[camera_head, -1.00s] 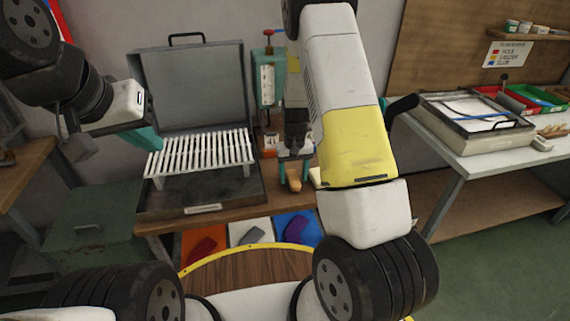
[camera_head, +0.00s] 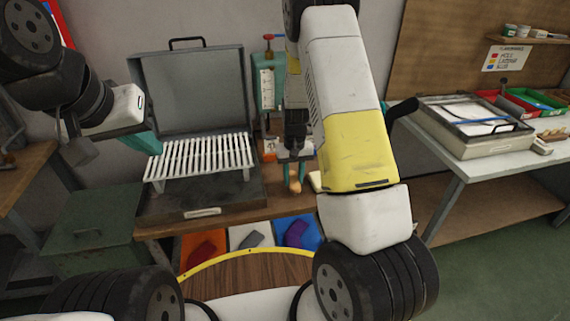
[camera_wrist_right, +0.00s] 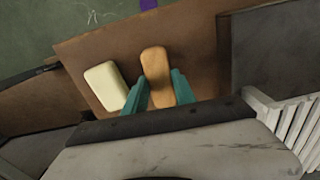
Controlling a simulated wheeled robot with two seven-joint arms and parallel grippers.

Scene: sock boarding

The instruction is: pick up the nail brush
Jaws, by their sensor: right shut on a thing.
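The nail brush, with an orange-brown wooden back (camera_wrist_right: 155,66), lies between the teal fingers of my right gripper (camera_wrist_right: 160,94) in the right wrist view. Its near part sits in the jaws and its far end sticks out beyond them. In the head view the brush (camera_head: 295,186) shows below my right gripper (camera_head: 295,170), at the bench's front edge. Its bristles are hidden. My left gripper (camera_head: 143,142) hangs at the left, away from the brush, beside the white-slatted rack; its jaw opening is unclear.
A pale soap-like block (camera_wrist_right: 105,86) lies close beside the brush. The open metal case with white slats (camera_head: 205,155) stands left of the brush. A teal device (camera_head: 268,85) stands behind. Coloured bins (camera_head: 248,236) hang below the bench. A side table (camera_head: 480,165) is at right.

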